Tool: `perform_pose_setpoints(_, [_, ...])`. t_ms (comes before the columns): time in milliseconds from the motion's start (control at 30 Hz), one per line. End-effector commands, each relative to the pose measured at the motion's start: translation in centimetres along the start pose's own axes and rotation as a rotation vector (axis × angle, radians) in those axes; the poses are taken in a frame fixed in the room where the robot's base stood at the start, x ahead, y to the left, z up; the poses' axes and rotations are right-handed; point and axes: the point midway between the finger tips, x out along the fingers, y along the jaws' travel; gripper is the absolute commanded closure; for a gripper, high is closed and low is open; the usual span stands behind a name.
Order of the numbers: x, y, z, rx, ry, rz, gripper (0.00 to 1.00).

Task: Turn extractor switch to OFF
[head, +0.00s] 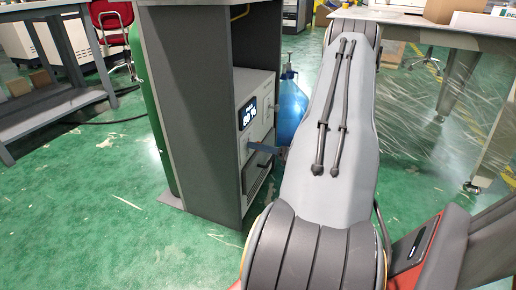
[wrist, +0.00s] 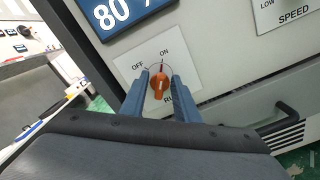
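The extractor switch is an orange rotary knob (wrist: 159,86) on a white plate (wrist: 188,68) marked OFF at upper left and ON at the top. Its thin pointer is directed up, near the ON mark. My gripper (wrist: 160,76) has one blue-grey finger on each side of the knob, with the fingers apart; I cannot tell whether they touch it. In the head view, the light-grey machine (head: 262,92) sits in a dark grey cabinet, and a blue-grey finger (head: 265,145) reaches its front. The knob is hidden there by the viewing angle and my arm.
A blue display reading 80 % (wrist: 117,12) is above the knob, and a SPEED label (wrist: 290,15) is to its right. A dark drawer handle (wrist: 280,116) is at lower right. In the head view, a blue bottle (head: 291,103) stands behind, and a table (head: 440,35) is at right.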

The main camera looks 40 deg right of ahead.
Motion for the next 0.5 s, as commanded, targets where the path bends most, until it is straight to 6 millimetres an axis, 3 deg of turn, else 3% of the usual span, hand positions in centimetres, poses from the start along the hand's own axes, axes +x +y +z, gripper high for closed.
perform_pose_setpoints(100, [-0.02,0.01,0.01,0.0,0.0,0.0,0.72])
perform_pose_setpoints(267, [-0.03,0.01,0.01,0.0,0.0,0.0,0.99])
perform_pose_setpoints(500, [-0.04,0.02,0.01,-0.017,0.001,0.0,0.99])
